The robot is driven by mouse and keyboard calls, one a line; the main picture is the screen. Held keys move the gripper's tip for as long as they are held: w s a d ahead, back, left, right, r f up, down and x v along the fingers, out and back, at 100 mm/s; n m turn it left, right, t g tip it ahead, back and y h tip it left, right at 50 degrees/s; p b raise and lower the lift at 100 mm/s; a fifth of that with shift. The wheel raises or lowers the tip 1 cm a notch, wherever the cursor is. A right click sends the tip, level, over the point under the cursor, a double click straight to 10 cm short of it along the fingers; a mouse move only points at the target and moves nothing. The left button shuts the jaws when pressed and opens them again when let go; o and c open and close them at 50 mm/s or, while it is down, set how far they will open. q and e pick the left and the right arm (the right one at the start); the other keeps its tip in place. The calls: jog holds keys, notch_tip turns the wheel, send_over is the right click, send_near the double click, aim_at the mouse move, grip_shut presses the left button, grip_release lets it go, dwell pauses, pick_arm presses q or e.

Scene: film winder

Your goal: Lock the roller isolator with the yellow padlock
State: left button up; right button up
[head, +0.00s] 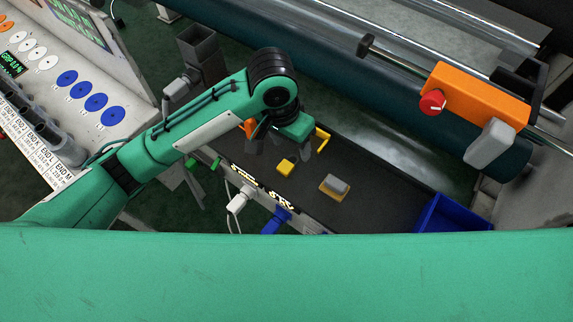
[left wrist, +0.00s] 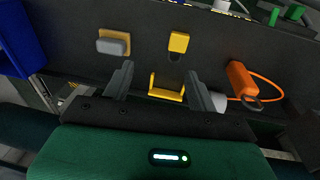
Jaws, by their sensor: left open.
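The yellow padlock (head: 286,166) lies on the dark shelf. It also shows in the left wrist view (left wrist: 179,42), beyond my fingertips and apart from them, with a dark part at its lower end. The roller isolator is an orange box (head: 480,95) with a red knob (head: 432,103), at the right by the roller. My left gripper (head: 272,143) is over the shelf, left of the isolator. In the left wrist view its fingers (left wrist: 160,72) are apart, with a yellow bracket (left wrist: 167,88) showing between them, not gripped. My right gripper is not in view.
A grey block on a tan base (head: 335,187) lies right of the padlock. A blue bin (head: 452,213) stands at the shelf's right end. An orange piece with a cord (left wrist: 240,80) lies near my gripper. A grey flap (head: 490,143) hangs by the isolator. A control panel stands left.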

pick_arm(q)
jog(key=w+a+r+y, duration=0.1)
jog(key=w+r+y, duration=0.1)
send_over(286, 166)
jog(key=f, duration=0.8)
jog(key=shift+a+f+p, duration=0.25)
jog(key=shift+f+p, duration=0.1)
jog(key=shift+p, duration=0.05)
jog(key=f+p, duration=0.1)
jog(key=f, duration=0.3)
jog(key=shift+d+f, duration=0.1)
jog(key=shift+d, duration=0.1)
jog(key=shift+f, duration=0.6)
jog(key=c, duration=1.1)
jog(key=shift+r, duration=0.1)
